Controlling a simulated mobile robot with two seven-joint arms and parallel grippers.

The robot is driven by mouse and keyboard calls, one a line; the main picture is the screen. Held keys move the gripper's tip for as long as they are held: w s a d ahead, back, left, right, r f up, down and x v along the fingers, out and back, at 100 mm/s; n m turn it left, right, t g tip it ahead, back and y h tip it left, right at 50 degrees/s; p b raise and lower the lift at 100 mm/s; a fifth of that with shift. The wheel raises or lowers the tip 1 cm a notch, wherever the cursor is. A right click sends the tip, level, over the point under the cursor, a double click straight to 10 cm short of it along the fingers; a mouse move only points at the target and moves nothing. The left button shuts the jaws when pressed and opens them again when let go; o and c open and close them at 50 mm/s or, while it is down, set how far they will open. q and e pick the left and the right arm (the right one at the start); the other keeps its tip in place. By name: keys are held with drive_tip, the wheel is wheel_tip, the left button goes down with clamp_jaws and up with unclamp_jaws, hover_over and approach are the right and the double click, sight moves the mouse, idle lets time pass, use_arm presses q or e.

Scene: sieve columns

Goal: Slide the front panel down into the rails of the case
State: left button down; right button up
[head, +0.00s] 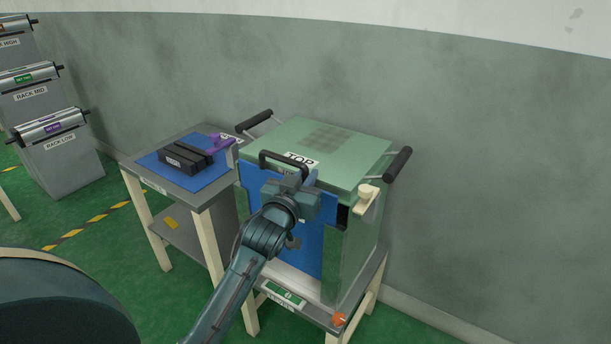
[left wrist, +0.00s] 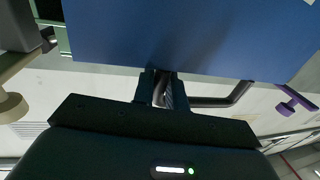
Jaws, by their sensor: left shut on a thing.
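The green case (head: 360,240) stands on a small table, with a flat lid and black side handles. The blue front panel (head: 252,205) is upright at the case's front face, with a black handle (head: 270,158) on its top edge. It fills the upper part of the left wrist view (left wrist: 180,35). My left gripper (head: 304,180) is shut on the panel's handle; its fingers also show in the left wrist view (left wrist: 162,88). My arm hides the middle of the panel. I cannot tell whether the panel's edges sit in the rails. My right gripper is out of view.
A cream lever (head: 367,196) sticks out at the case's right front. An orange knob (head: 339,320) is on the table's front edge. A side table (head: 150,185) at left holds black blocks (head: 186,156) and a purple clamp-like part (head: 219,141). Labelled racks (head: 70,157) stand far left.

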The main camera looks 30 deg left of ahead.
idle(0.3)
use_arm(q)
drive_tip(key=shift+p, duration=0.45)
drive_tip(key=c, duration=1.8)
unclamp_jaws()
drive_tip(key=shift+s+r+p, duration=0.1)
drive_tip(key=shift+s+p, duration=0.15)
drive_tip(key=shift+p, duration=0.1)
drive_tip(key=shift+f, duration=0.2)
drive_tip(key=shift+r+p, duration=0.15)
drive_tip(key=shift+p, duration=0.25)
idle(0.4)
